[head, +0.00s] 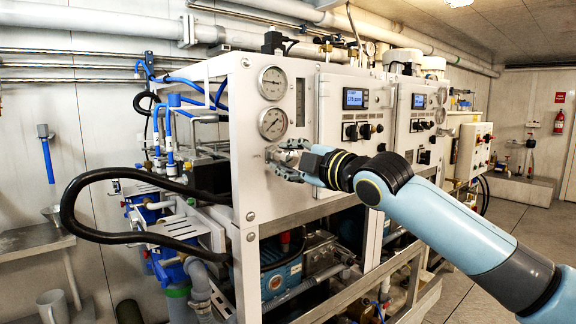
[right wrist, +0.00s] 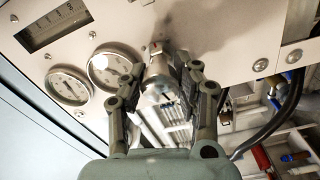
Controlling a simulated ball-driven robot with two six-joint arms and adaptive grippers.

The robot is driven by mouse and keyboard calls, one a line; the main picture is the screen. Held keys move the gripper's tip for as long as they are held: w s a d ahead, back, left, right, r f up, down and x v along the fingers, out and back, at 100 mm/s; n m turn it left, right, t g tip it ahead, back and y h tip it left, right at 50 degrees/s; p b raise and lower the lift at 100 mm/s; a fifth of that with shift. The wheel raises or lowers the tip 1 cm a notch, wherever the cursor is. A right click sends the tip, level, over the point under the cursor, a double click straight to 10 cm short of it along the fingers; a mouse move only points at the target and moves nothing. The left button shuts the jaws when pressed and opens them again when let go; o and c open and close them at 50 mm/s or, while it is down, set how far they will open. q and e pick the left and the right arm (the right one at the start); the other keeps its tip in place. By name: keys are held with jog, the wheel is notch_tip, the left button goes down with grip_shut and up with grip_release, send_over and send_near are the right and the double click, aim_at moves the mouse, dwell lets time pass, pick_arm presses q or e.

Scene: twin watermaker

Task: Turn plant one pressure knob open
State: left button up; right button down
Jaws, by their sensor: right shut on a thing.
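The plant one pressure knob (right wrist: 162,80) is a metal knob on the white front panel, below the gauges in the head view. It shows in the right wrist view between the fingers, and in the head view my gripper largely hides it. My right gripper (head: 287,160) is at the panel's lower left part and is shut on the knob. In the right wrist view the fingers of my right gripper (right wrist: 165,95) lie on either side of the knob. My left gripper is in neither view.
Two round gauges, upper (head: 273,83) and lower (head: 273,124), sit above the knob. A control panel with a small display (head: 355,98) is to the right. A black hose (head: 95,237) loops out at the left. Open floor (head: 520,228) lies at the right.

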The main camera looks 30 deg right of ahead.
aim_at(292, 161)
jog(key=n+b, duration=0.1)
jog(key=n, duration=0.1)
jog(key=n+b, duration=0.1)
jog(key=n, duration=0.2)
jog(key=shift+f+n, duration=0.2)
jog(key=shift+n, duration=0.1)
dwell(0.5)
jog(key=c, duration=0.9)
grip_release()
jog(key=shift+r, duration=0.1)
jog(key=shift+s, duration=0.1)
jog(key=s, duration=0.6)
jog(key=shift+s+d, duration=0.2)
jog(key=shift+d, duration=0.1)
jog(key=shift+s, duration=0.45)
